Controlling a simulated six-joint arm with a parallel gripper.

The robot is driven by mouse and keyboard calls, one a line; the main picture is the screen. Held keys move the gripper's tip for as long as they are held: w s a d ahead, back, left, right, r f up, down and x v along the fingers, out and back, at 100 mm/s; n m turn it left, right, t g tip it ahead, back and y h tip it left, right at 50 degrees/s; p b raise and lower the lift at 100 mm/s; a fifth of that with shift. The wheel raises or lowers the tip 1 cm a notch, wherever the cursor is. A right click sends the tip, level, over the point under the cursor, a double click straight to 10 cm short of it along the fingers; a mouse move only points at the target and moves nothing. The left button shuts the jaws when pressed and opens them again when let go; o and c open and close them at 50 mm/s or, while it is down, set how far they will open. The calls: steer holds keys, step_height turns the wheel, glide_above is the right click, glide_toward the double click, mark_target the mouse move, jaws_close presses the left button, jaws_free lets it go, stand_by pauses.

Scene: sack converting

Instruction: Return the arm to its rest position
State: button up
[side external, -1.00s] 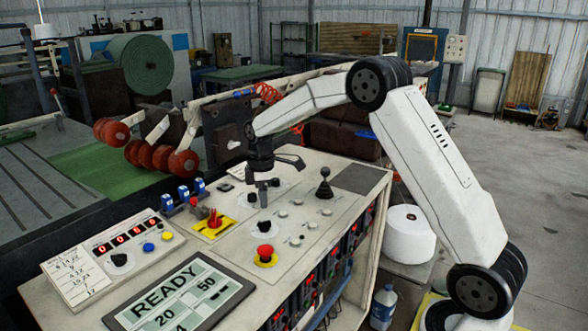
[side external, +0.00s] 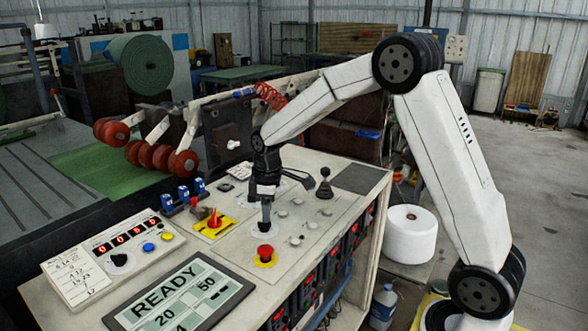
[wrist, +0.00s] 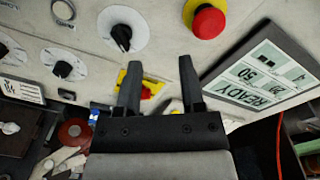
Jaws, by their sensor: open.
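My gripper (side external: 266,220) points down over the cream control panel (side external: 335,222). In the side view its fingertips overlap a black rotary knob just behind the red mushroom button (side external: 265,252); I cannot tell whether they touch it. In the wrist view my gripper (wrist: 159,72) is open, with nothing between its fingers. There a black knob (wrist: 122,37) on a white dial lies beyond the left finger. The red button (wrist: 208,22) lies beyond the right finger.
A tablet reading READY (side external: 180,295) lies at the panel's front. A red switch on a yellow plate (side external: 214,224), blue switches (side external: 184,194) and a black joystick (side external: 324,185) stand up nearby. A white roll (side external: 410,235) stands on the right. Space above the panel is open.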

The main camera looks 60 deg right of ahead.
steer(key=s+a+f+m+t, duration=0.1)
steer(key=s+a+m, duration=0.2)
steer(key=s, duration=0.6)
steer(key=s+a+f+m, duration=0.2)
steer(key=s+a+m, duration=0.1)
steer(key=s, duration=0.6)
steer(key=shift+a+m+t, duration=0.3)
steer(key=shift+a+t, duration=0.1)
steer(key=shift+a, duration=0.45)
steer(key=shift+s+f, duration=0.1)
